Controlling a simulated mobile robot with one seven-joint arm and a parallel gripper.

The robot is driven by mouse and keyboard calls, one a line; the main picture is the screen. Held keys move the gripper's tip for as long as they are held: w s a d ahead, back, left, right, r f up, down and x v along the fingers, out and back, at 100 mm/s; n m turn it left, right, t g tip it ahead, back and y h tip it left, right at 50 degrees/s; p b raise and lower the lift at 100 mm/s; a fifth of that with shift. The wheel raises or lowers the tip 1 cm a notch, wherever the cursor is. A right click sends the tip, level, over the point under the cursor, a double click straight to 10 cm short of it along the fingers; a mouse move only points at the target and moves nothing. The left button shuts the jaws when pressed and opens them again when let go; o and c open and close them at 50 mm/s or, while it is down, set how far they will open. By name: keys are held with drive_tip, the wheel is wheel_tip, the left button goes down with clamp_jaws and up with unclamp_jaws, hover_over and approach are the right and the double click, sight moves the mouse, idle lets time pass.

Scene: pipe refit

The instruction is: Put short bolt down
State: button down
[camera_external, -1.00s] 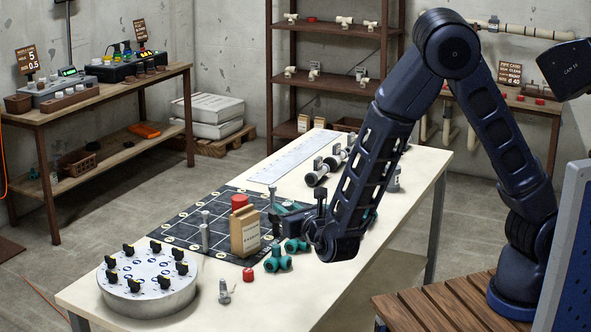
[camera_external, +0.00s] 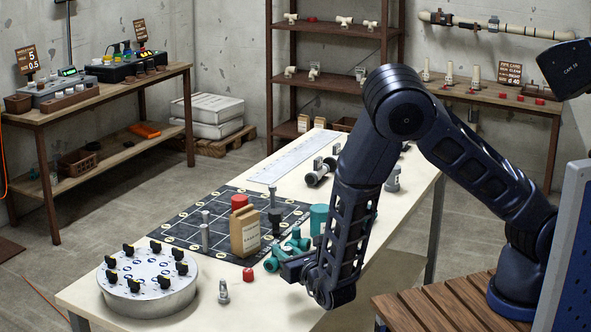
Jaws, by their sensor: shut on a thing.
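My gripper (camera_external: 288,268) is low over the near side of the white table, beside the teal pipe fittings (camera_external: 272,263). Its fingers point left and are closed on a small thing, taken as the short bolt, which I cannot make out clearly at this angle. Two grey bolts stand upright on the dark grid mat (camera_external: 180,222): one at the left (camera_external: 205,232) and one farther back (camera_external: 272,193). A dark upright piece (camera_external: 275,221) stands beside a tan box (camera_external: 245,235). I cannot tell by size which standing bolt is short or long.
A round knob-topped drum (camera_external: 148,285) stands at the front left. A small grey fitting (camera_external: 223,292) and a red cap (camera_external: 248,274) lie near the front. A teal cylinder (camera_external: 318,218) stands close behind my gripper. Bare tabletop (camera_external: 230,315) shows at the front edge.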

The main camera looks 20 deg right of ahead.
drive_tip(key=shift+f, duration=1.9)
drive_tip(key=shift+f, duration=0.15)
drive_tip(key=c, duration=1.3)
unclamp_jaws()
drive_tip(key=shift+o, duration=0.2)
